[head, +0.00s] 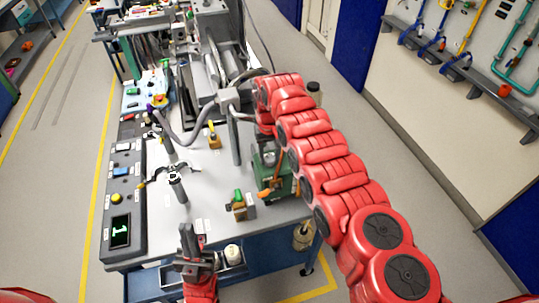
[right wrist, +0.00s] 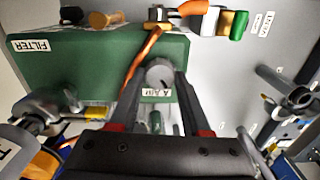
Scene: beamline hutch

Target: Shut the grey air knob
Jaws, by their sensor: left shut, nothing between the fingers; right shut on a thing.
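The grey air knob (right wrist: 158,74) is a small round knob on the side of a green box (right wrist: 95,62), beside a small "AIR" label, in the right wrist view. My right gripper (right wrist: 157,85) is shut on the knob, with one dark finger on each side. In the head view the green box (head: 283,186) shows partly behind my red right arm; the knob and the right fingertips cannot be made out there. My left gripper (head: 188,238) is shut and empty, pointing up near the front edge of the bench.
An orange lever (right wrist: 143,57) runs close to the knob on the green box. A grey bench (head: 212,190) holds upright posts and a block with green and yellow parts (head: 241,206). A control panel with a green display (head: 120,232) lines its left side. Floor at right is clear.

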